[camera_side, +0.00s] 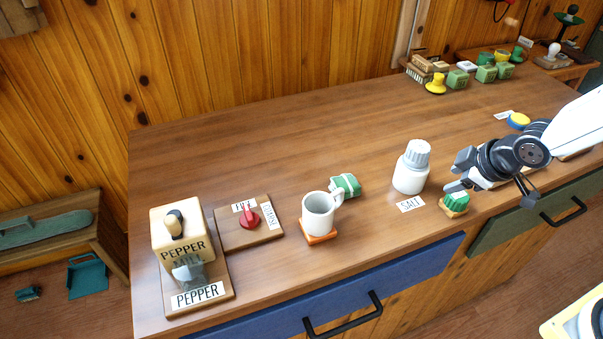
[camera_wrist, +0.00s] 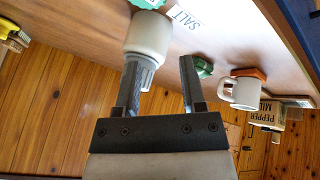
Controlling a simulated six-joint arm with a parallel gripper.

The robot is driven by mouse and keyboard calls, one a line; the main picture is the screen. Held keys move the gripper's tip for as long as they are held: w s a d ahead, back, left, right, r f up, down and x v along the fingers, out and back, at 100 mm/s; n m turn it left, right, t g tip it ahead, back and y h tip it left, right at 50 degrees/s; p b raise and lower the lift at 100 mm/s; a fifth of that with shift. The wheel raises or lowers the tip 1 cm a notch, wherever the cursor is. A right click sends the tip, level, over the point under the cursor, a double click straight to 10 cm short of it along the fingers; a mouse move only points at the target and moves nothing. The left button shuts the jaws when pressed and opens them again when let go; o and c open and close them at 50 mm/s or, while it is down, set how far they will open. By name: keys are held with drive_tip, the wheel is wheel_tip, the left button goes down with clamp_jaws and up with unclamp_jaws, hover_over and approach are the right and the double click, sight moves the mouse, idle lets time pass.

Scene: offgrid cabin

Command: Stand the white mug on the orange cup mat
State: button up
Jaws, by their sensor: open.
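The white mug (camera_side: 318,213) stands upright on the orange cup mat (camera_side: 320,239), near the front edge of the counter. Its handle points to the upper right in the side view. In the wrist view the mug (camera_wrist: 242,93) appears upside down, with its base against the orange cup mat (camera_wrist: 248,72). My gripper (camera_side: 491,192) is open, well to the right of the mug and apart from it. In the wrist view my gripper (camera_wrist: 158,66) has nothing clearly held between its fingers.
A white bottle (camera_side: 411,170) by the SALT label stands between mug and gripper. A green-topped item (camera_side: 455,202) sits below my gripper. A green block (camera_side: 345,185) lies close behind the mug. A pepper box (camera_side: 180,235) and red-knob board (camera_side: 249,224) stand left.

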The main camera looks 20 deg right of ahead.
drive_tip(key=s+d+m+g, duration=0.2)
drive_tip(key=s+m+g, duration=0.1)
drive_tip(key=s+m, duration=0.3)
drive_tip(key=shift+s+d+m+g+h, duration=0.3)
drive_tip(key=shift+d+m, duration=0.1)
drive_tip(key=shift+m, duration=0.8)
